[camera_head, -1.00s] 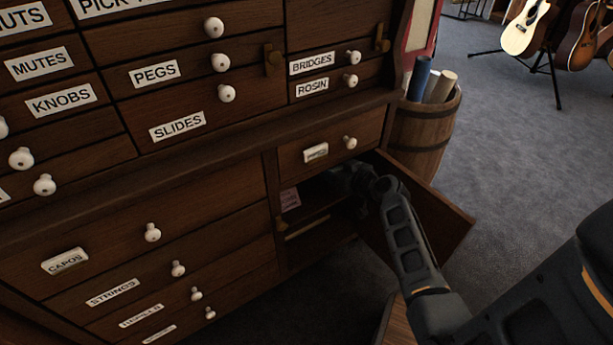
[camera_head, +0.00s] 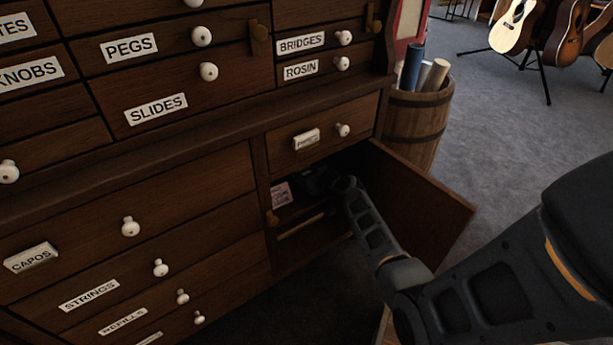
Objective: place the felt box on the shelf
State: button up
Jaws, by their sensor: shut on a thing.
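The open cupboard compartment (camera_head: 292,242) is at the lower right of the wooden cabinet. A shelf (camera_head: 301,224) with a pale front edge shows inside it, in shadow. My arm reaches in from the right past the open door. My gripper (camera_head: 316,181) is inside, above the shelf at the back, dark and partly hidden by my wrist. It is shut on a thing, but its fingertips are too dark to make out.
The open cupboard door (camera_head: 425,208) stands close to the right of my forearm. A drawer (camera_head: 322,134) is just above the opening. A barrel (camera_head: 416,122) with rolls stands behind the door.

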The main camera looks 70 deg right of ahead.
jog(key=shift+r, duration=0.1)
jog(key=o, duration=1)
